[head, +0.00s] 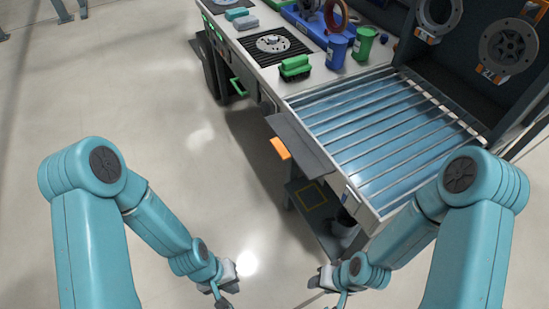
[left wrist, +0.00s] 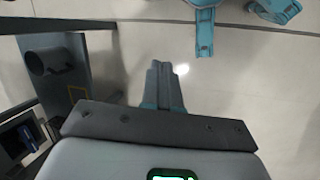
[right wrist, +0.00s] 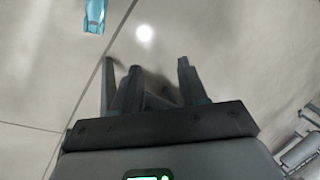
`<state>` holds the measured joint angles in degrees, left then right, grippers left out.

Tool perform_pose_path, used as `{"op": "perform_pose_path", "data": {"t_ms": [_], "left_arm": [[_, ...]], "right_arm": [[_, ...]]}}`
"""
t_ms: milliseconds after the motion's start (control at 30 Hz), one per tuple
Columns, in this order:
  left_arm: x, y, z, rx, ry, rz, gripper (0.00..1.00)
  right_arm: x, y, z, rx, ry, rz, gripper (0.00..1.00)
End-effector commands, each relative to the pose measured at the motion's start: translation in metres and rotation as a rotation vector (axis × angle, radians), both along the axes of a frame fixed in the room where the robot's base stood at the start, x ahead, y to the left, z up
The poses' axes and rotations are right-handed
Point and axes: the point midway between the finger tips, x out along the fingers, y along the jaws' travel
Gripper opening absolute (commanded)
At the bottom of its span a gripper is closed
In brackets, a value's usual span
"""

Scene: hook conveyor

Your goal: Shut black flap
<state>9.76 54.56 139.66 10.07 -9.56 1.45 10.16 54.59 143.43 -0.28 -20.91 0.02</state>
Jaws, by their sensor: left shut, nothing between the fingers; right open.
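A dark grey-black panel (head: 303,143) with an orange tab (head: 280,148) juts out from the near side of the bench in the head view; it looks like the black flap and appears to stand open. My left gripper (head: 224,298) is low over the floor, left of and nearer than the flap, apart from it. Its fingers are together and empty in the left wrist view (left wrist: 165,85). My right gripper (head: 341,300) is low at the bottom, below the bench's near corner. Its fingers are spread and empty in the right wrist view (right wrist: 158,85). Neither touches the flap.
The bench carries a blue roller bed (head: 375,125), a green brush (head: 294,67), and blue (head: 337,51) and green (head: 364,43) cups. A lower shelf (head: 312,196) with a yellow square sits beneath the flap. The floor (head: 150,120) to the left is clear.

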Motion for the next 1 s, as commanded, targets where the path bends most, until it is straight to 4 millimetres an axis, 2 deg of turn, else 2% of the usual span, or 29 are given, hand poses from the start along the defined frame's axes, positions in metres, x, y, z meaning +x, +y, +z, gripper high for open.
{"op": "perform_pose_path", "data": {"t_ms": [33, 100, 200, 267, 300, 367, 400, 467, 500, 600, 633, 700, 833, 900, 1000], "left_arm": [[0.000, -0.002, -0.042, -0.009, 0.092, 0.086, 0.00], [0.001, -0.013, -0.067, -0.054, 0.247, 0.232, 0.00], [0.016, -0.042, -0.086, -0.185, 0.456, 0.449, 0.00], [0.035, -0.062, -0.090, -0.302, 0.567, 0.571, 0.00], [0.052, -0.075, -0.090, -0.392, 0.634, 0.646, 0.00], [0.082, -0.092, -0.086, -0.552, 0.724, 0.744, 0.00], [0.105, -0.101, -0.080, -0.670, 0.776, 0.800, 0.00], [0.142, -0.107, -0.068, -0.865, 0.839, 0.863, 0.00], [0.167, -0.107, -0.057, -1.005, 0.871, 0.893, 0.00], [0.222, -0.091, -0.025, -1.350, 0.910, 0.907, 0.00], [0.234, -0.083, -0.016, -1.444, 0.912, 0.898, 0.00], [0.256, -0.063, 0.005, -1.637, 0.907, 0.863, 0.00], [0.274, -0.033, 0.032, -1.871, 0.878, 0.791, 0.00], [0.278, -0.025, 0.041, -1.931, 0.868, 0.767, 0.00], [0.281, -0.024, 0.050, -1.957, 0.863, 0.753, 0.00]], "right_arm": [[0.002, -0.001, -0.044, -0.001, -0.004, -0.005, 0.43], [0.004, -0.002, -0.078, -0.003, -0.010, -0.010, 0.43], [0.008, -0.004, -0.122, -0.005, -0.020, -0.018, 0.43], [0.011, -0.006, -0.148, -0.006, -0.026, -0.022, 0.43], [0.012, -0.006, -0.165, -0.007, -0.030, -0.026, 0.43], [0.015, -0.008, -0.191, -0.009, -0.037, -0.031, 0.43], [0.016, -0.009, -0.208, -0.010, -0.041, -0.033, 0.43], [0.019, -0.010, -0.233, -0.011, -0.047, -0.038, 0.43], [0.020, -0.010, -0.250, -0.012, -0.051, -0.041, 0.43], [0.023, -0.012, -0.286, -0.014, -0.059, -0.047, 0.43], [0.024, -0.013, -0.294, -0.015, -0.061, -0.048, 0.43], [0.026, -0.014, -0.311, -0.015, -0.065, -0.052, 0.43], [0.028, -0.015, -0.326, -0.017, -0.070, -0.056, 0.43], [0.028, -0.015, -0.328, -0.018, -0.072, -0.057, 0.43], [0.029, -0.015, -0.329, -0.018, -0.075, -0.057, 0.43]]}}
